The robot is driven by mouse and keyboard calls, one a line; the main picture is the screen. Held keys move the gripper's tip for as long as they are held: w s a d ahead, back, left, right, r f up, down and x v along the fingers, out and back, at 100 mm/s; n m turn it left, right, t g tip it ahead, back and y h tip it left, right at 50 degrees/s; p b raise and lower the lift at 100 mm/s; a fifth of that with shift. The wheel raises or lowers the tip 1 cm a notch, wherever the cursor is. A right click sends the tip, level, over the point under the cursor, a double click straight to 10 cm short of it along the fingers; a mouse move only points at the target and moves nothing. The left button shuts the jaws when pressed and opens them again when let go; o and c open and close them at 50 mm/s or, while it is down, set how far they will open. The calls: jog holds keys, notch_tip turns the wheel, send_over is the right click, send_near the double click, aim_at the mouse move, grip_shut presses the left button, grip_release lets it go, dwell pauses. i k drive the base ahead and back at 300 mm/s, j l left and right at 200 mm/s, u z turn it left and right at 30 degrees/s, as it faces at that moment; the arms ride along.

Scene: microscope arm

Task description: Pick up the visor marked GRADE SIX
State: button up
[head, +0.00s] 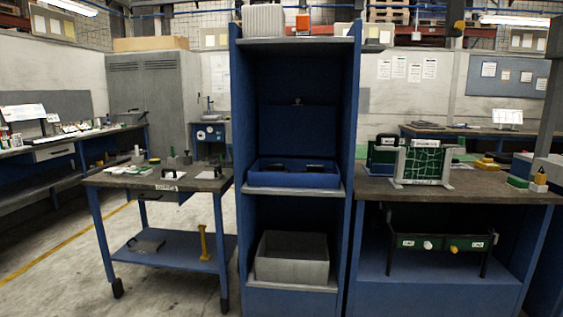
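No visor marked GRADE SIX can be made out, and no such lettering is legible at this distance. An open blue case (293,180) sits on the middle shelf of the tall blue cabinet. Two dark objects lie in it side by side, a left one (277,167) and a right one (320,168). They are too small and dark for me to tell whether they are visors. My gripper is not in view.
The cabinet's shelf edge (293,192) and side walls (354,130) frame the case. A grey bin (292,258) stands below. A workbench (470,189) with a green panel (423,163) is right, and a cluttered table (160,184) is left.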

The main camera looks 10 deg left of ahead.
aim_at(272, 168)
jog(key=i+u, duration=0.2)
jog(key=i, duration=0.75)
jog(key=i+l+u, duration=0.2)
jog(key=i, duration=0.75)
jog(key=j, duration=0.1)
